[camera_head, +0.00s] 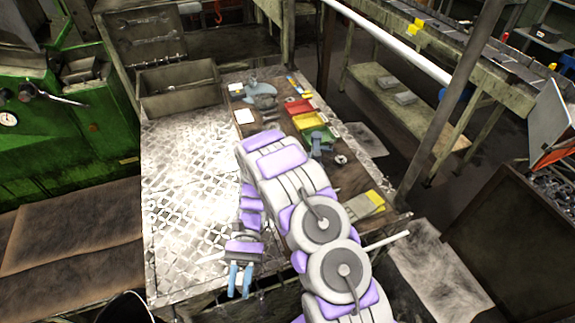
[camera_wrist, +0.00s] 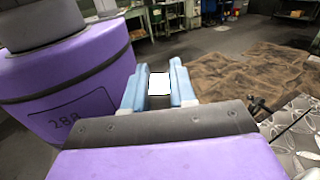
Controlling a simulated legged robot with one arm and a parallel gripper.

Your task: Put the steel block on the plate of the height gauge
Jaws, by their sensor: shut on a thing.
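My gripper (camera_head: 240,281) has two blue fingers and hangs over the front edge of the workbench. In the wrist view, my gripper (camera_wrist: 156,88) is shut on a small, bright, nearly white square block (camera_wrist: 159,84), which I take for the steel block. It sits between the fingers near their tips.
The workbench (camera_head: 180,190) has a bare, shiny metal-plate area at left. Red, yellow and green bins (camera_head: 308,120) stand at its back right, near a grey vise-like tool (camera_head: 261,92). A metal box (camera_head: 180,90) stands at the back left. A grey post (camera_head: 447,115) rises at right.

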